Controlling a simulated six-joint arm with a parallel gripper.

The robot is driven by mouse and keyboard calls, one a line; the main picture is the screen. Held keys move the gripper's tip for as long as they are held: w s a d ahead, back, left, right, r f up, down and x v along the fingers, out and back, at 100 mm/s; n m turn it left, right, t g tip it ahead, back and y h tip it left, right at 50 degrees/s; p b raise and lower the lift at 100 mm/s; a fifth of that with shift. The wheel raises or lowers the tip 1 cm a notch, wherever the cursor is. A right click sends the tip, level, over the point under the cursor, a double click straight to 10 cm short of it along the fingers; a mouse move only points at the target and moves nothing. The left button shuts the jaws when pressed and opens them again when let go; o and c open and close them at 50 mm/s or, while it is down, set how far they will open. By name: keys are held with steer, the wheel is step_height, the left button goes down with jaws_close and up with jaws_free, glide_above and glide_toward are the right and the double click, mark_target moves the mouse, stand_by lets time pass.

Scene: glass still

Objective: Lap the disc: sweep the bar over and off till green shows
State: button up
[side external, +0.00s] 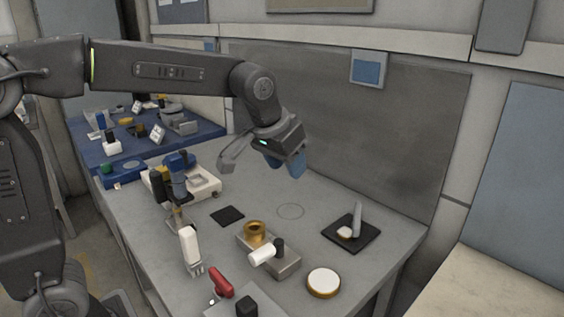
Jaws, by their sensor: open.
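A black square plate (367,236) lies on the right part of the grey table. On it sits a small pale disc (345,233). A grey bar (357,218) stands up near the disc; I cannot tell whether they touch. A larger white disc with a brass-coloured rim (323,282) lies on the table nearer the camera. I cannot tell which disc is the one to lap, and I see no green on either. My gripper (286,163) is open with blue fingertips, above the back of the table, up and left of the black plate, apart from everything.
A metal block (283,264) holds a brass ring (255,232) and a white-and-black piece. A red-handled tool (221,283) and a white brush-like tool (189,246) lie in front. A microscope-like device (177,185) stands left. A dark flat square (228,215) lies mid-table.

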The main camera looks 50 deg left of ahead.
steer(key=shift+s+a, duration=0.15)
steer(key=shift+s, duration=0.3)
steer(key=shift+w, duration=0.1)
steer(key=n+g+y, duration=0.1)
steer(key=n+y, duration=0.1)
steer(key=n, duration=0.4)
glide_above(357, 217)
steer(key=s+d, duration=0.3)
steer(key=s, duration=0.1)
step_height(357, 217, down, 9)
steer(key=x, duration=1.3)
steer(key=shift+a+f, duration=0.1)
steer(key=shift+a, duration=0.2)
steer(key=shift+c, duration=0.3)
jaws_close()
